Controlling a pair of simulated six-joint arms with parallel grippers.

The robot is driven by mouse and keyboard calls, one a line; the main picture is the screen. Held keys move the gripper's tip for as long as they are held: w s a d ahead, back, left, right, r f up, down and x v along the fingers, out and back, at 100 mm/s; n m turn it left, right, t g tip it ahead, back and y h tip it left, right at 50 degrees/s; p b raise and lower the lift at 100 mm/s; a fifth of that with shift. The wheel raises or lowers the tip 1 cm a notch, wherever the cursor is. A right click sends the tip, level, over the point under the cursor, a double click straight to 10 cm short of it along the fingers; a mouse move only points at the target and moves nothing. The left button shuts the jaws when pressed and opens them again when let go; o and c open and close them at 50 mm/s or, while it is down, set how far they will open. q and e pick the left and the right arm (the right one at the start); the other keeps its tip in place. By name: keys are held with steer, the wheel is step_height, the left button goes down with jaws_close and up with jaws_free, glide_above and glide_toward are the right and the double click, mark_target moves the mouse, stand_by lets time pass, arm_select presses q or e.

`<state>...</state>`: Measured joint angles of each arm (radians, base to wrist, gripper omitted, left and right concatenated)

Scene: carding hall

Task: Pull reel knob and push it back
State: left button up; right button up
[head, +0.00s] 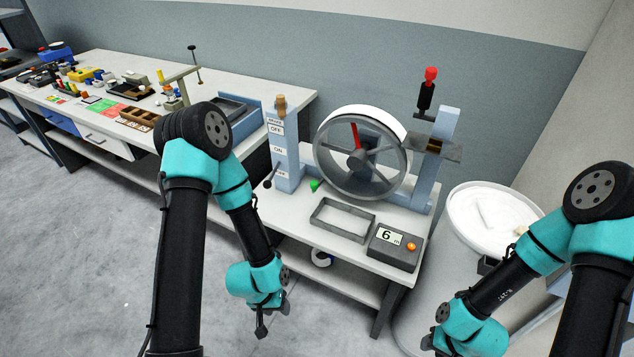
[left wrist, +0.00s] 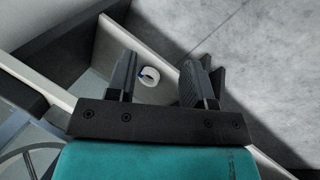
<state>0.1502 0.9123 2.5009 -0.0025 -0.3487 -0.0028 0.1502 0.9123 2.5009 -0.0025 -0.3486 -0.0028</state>
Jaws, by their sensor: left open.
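The reel (head: 362,152) is a grey spoked wheel with one red spoke, upright on the pale bench at centre right. A small green knob (head: 314,185) shows at its lower left. A red-topped black handle (head: 428,88) stands on the blue post to its right. I cannot tell which one is the reel knob. My left gripper (head: 262,328) hangs low in front of the bench, well apart from the reel, pointing down. The left wrist view shows its two fingers (left wrist: 160,82) open and empty.
A grey rectangular frame (head: 342,220) and a counter box reading 6 (head: 395,247) lie in front. A white roll (left wrist: 148,76) sits on the lower shelf. A white bin (head: 460,215) stands right.

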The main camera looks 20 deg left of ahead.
stand_by(0.4)
arm_select(q)
steer(key=shift+o, duration=0.9)
steer(key=shift+w, duration=0.1)
steer(key=w+a+t, duration=0.1)
steer(key=w, duration=0.3)
steer(key=w+m+t, duration=0.1)
steer(key=w, duration=0.3)
steer(key=w+a+r+t+h, duration=0.1)
steer(key=w, duration=0.3)
steer(key=shift+w+a+m+t, duration=0.3)
steer(key=shift+w+m, duration=0.1)
steer(key=w+a+r+m+t+h, duration=0.25)
steer(key=w+r, duration=0.35)
steer(key=w, duration=0.3)
steer(key=w+a+r+m+t+h, duration=0.2)
steer(key=w+a+r+m, duration=0.25)
steer(key=w, duration=0.45)
steer(key=a+r+m, duration=0.1)
steer(key=r, duration=0.1)
steer(key=w+a+r+m+g+h, duration=0.1)
steer(key=r+m, duration=0.1)
steer(key=r, duration=0.1)
steer(key=w+a+r+m+h, duration=0.1)
steer(key=a+r, duration=0.1)
steer(key=shift+w+r+g, duration=0.15)
steer(key=shift+r+g, duration=0.1)
steer(key=shift+g, duration=0.1)
